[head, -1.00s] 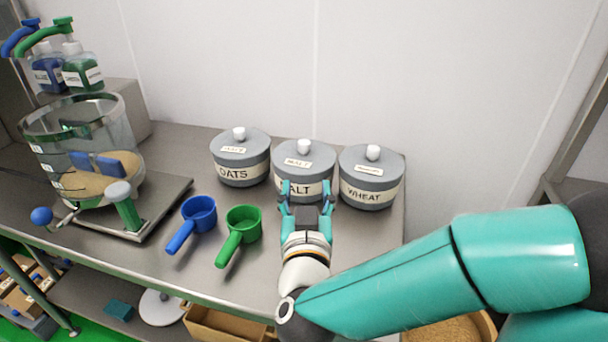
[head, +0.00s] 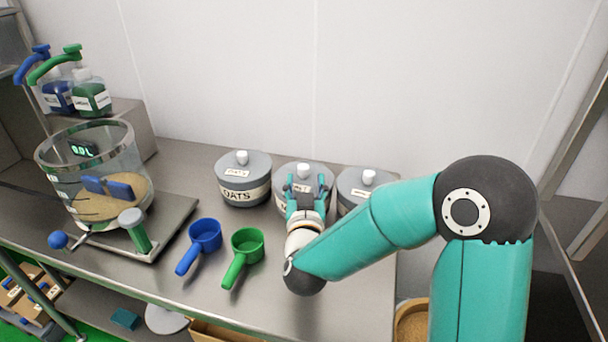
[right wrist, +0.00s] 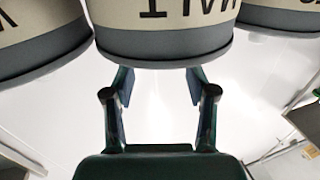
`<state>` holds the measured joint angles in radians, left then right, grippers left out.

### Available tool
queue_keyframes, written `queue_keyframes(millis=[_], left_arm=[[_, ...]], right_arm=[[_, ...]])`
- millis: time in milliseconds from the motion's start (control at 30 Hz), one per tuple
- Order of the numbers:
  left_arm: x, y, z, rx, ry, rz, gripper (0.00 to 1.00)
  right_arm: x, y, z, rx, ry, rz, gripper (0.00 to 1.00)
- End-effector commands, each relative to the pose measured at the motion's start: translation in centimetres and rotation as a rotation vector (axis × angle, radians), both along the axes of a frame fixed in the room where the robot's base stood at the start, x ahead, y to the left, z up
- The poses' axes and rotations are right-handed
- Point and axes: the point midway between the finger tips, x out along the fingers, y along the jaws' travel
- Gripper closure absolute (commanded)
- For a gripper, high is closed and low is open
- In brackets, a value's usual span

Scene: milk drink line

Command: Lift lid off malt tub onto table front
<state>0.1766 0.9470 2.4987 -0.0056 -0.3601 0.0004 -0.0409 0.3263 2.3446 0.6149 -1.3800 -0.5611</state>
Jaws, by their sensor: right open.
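The grey malt tub (right wrist: 165,15) stands between two like tubs at the back of the steel table. Its grey lid (head: 282,174) with a white knob (head: 303,169) is on it. My right gripper (head: 306,181) is in front of the malt tub, near lid height in the head view, and covers much of its front. In the right wrist view its two fingers (right wrist: 160,83) are apart with nothing between them. The tub's label band shows upside down there, beyond the fingers. My left gripper is out of view.
The oats tub (head: 243,186) stands left and the wheat tub (head: 352,182) right, close beside the malt tub. A blue scoop (head: 205,236) and a green scoop (head: 246,245) lie left of my arm. A glass vessel (head: 105,170) stands farther left. The front right table is bare.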

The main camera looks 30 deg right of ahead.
Motion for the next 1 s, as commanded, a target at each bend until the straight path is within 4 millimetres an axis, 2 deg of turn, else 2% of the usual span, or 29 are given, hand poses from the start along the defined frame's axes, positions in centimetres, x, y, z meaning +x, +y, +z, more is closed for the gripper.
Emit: queue_keyframes(millis=[167,500,767,1000], left_arm=[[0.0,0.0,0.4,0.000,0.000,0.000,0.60],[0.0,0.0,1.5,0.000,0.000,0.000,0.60],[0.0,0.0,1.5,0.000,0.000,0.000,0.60],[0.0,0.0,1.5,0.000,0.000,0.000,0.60]], right_arm=[[1.0,-0.5,0.2,-0.001,0.001,0.000,0.43],[4.6,-2.6,0.6,0.000,0.001,-0.001,0.43],[4.8,-2.6,0.6,-0.001,0.001,0.002,0.43],[4.8,-2.6,0.6,-0.001,0.001,0.002,0.83]])
